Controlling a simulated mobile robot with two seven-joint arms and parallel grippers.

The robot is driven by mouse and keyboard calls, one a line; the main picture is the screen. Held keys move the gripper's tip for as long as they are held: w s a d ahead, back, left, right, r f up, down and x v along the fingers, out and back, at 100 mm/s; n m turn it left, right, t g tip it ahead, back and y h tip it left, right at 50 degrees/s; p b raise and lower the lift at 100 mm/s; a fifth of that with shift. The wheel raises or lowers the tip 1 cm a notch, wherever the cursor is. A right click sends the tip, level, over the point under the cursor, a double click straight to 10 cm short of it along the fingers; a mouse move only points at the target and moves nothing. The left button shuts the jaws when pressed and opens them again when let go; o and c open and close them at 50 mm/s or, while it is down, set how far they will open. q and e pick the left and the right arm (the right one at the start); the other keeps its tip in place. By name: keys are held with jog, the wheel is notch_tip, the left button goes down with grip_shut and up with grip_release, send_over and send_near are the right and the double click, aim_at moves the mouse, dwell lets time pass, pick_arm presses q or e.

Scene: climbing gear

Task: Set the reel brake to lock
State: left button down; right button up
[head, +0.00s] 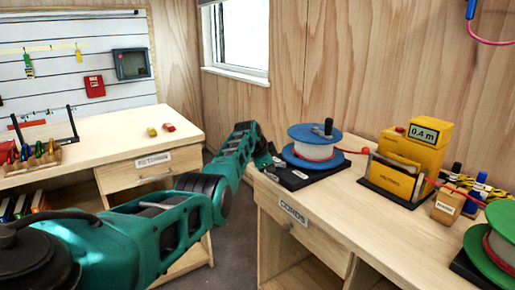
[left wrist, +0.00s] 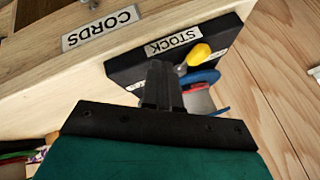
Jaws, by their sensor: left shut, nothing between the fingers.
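The blue reel (head: 315,133) with pale cord stands on a black base (head: 295,180) at the left end of the right-hand bench. In the left wrist view the base (left wrist: 125,72) carries a STOCK label (left wrist: 173,42), a second label mostly covered by my fingers, and a lever with a yellow knob (left wrist: 200,54). The blue reel rim (left wrist: 203,77) shows behind the fingers. My left gripper (head: 270,162) is shut and empty at the base's left side, close to the lever; whether it touches is unclear. It also shows in the left wrist view (left wrist: 157,72). The lever's setting cannot be read.
A yellow meter box (head: 412,148) reading 0.4 m takes red cord from the reel. A green reel (head: 495,245) stands at the right edge. A CORDS drawer (head: 300,222) is below the bench front. A RETURNS desk (head: 110,140) stands left.

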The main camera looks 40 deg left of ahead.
pick_arm(q)
jog(key=p+v, duration=0.1)
jog(key=v, duration=0.7)
jog(key=shift+p, duration=0.35)
pick_arm(e)
jog(key=r, duration=0.3)
jog(key=shift+w+a, duration=0.15)
jog(key=shift+w, duration=0.2)
pick_arm(q)
jog(key=shift+r, duration=0.1)
